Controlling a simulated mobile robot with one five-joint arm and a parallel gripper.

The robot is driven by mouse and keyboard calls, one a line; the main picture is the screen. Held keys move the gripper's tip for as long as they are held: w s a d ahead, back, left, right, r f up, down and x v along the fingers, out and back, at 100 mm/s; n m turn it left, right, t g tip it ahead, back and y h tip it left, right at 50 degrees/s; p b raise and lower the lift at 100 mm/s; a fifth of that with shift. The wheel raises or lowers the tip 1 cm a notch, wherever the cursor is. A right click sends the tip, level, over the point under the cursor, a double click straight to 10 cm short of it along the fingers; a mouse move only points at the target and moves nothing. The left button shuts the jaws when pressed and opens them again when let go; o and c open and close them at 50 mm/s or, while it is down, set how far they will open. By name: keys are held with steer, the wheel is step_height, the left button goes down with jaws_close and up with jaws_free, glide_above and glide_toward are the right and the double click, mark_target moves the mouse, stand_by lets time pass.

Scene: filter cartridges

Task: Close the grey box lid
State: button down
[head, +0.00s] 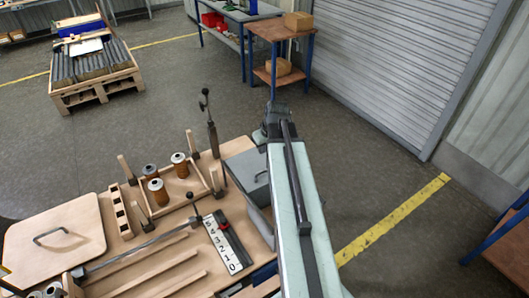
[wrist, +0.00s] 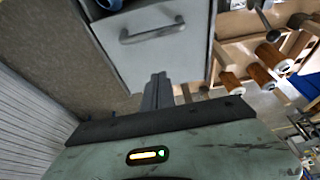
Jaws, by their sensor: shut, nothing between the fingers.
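The grey box (head: 246,162) stands at the right end of the wooden workbench, partly hidden behind my arm. A grey panel with a bar handle (head: 262,175) shows on it. In the wrist view the grey panel (wrist: 165,62) and its handle (wrist: 152,32) fill the upper middle. A dark opening with something blue shows at its upper left edge. How far the lid stands open I cannot tell. My gripper (wrist: 158,78) is shut and empty, its fingertips over the panel's lower part in the picture, below the handle. Contact is not clear.
Several copper-coloured cartridges (head: 157,190) stand in a wooden tray beside the box. A dark upright lever (head: 212,135) stands near the box's left. A wooden board with a handle (head: 55,240) lies at the left. Open floor lies beyond the bench.

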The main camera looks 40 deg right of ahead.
mark_target(266, 174)
steer(key=b+x, duration=0.5)
steer(key=x, duration=0.2)
steer(key=shift+s, duration=0.15)
steer(key=shift+s+a, duration=0.1)
steer(key=shift+s, duration=1.85)
steer(key=shift+f, duration=0.1)
